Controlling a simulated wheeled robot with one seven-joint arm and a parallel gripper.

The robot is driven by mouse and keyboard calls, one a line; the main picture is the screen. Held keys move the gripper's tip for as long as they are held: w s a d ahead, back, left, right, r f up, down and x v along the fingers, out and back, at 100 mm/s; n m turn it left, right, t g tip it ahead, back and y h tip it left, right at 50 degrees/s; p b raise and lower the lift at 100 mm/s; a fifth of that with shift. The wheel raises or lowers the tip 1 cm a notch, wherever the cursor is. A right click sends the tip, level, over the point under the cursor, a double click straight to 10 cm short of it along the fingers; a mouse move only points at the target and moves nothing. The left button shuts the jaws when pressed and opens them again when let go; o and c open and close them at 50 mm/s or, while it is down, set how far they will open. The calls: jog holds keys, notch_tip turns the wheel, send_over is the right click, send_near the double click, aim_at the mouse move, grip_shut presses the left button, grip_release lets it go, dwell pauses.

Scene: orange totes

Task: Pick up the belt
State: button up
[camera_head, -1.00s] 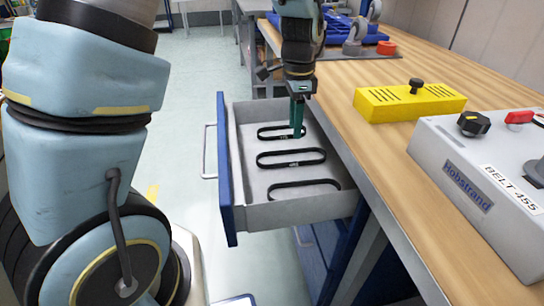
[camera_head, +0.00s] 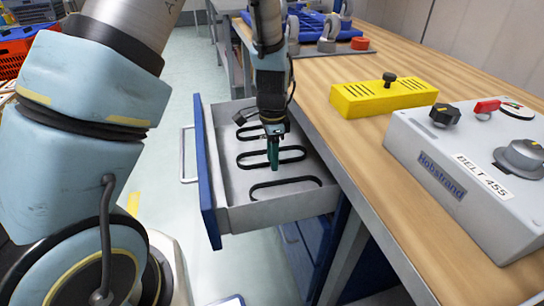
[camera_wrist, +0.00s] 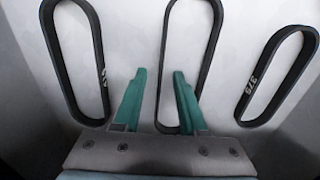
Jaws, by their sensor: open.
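Three black loop belts lie flat in an open drawer (camera_head: 232,194): a far belt (camera_head: 240,138), a middle belt (camera_head: 292,149) and a near belt (camera_head: 286,182). My gripper (camera_head: 273,160) points down over the middle belt in the head view. In the wrist view its teal fingers (camera_wrist: 160,74) are open, with one side of the middle belt (camera_wrist: 205,60) showing between them, not gripped. The left belt (camera_wrist: 54,55) and the right belt (camera_wrist: 297,78), marked 379, lie clear of the fingers. The exact height above the drawer floor is hard to tell. The arm partly hides the far belt.
A wooden bench (camera_head: 345,150) runs beside the drawer. On it stand a grey machine (camera_head: 420,190) labelled BELT 455, a yellow block (camera_head: 385,97) with a black knob, and a blue tray (camera_head: 312,22). The drawer's walls surround the belts.

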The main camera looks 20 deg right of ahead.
grip_shut()
dwell(0.6)
